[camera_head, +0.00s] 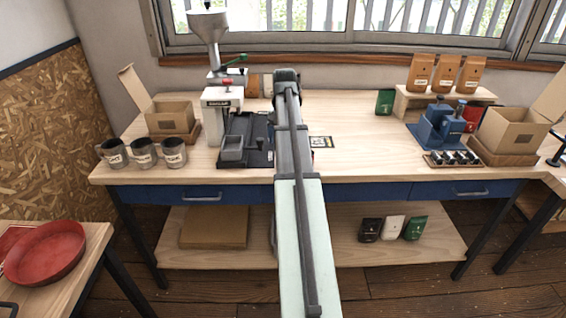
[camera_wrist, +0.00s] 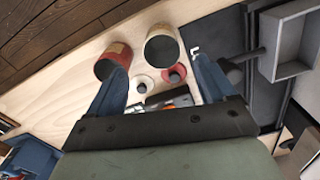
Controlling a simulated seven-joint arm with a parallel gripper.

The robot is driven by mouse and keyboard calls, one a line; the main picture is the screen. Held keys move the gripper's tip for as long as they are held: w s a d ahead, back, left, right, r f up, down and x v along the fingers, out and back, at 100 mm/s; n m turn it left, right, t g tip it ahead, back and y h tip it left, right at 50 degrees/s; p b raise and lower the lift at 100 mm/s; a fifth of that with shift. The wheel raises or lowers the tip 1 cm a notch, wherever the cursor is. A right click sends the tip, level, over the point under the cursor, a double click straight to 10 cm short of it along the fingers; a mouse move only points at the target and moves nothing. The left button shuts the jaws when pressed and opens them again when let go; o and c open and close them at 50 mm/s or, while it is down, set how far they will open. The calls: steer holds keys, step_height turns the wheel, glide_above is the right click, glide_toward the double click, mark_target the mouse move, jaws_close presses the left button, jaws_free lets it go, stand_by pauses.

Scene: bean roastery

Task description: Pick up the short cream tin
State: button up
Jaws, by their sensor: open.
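My gripper (camera_wrist: 161,62) is open, its two blue fingers spread apart and pointing down at the wooden bench. In the wrist view a larger pale tin (camera_wrist: 161,47) with a dark top lies near the right fingertip, and a red tin (camera_wrist: 113,60) with a light band is by the left fingertip. Between the fingers are a small round cream item (camera_wrist: 142,82) with a reddish centre and a small red round item (camera_wrist: 175,75) with a knob. I cannot tell which cream one is the short tin. My arm hides this spot in the head view.
A black machine base with a grey tray (camera_wrist: 291,40) is close on the right in the wrist view. The grinder (camera_head: 222,100) and several mugs (camera_head: 143,153) stand left on the bench (camera_head: 365,150). The bench's middle right is clear, up to blue equipment (camera_head: 438,125) and an open carton (camera_head: 513,130).

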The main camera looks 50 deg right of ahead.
step_height(320, 180, down, 4)
steer(key=shift+f, duration=0.15)
steer(key=shift+a+f, duration=0.2)
steer(key=shift+f, duration=1.1)
steer(key=shift+a+f, duration=0.15)
steer(key=shift+f, duration=1.15)
steer(key=c, duration=1.1)
steer(key=shift+r, duration=0.1)
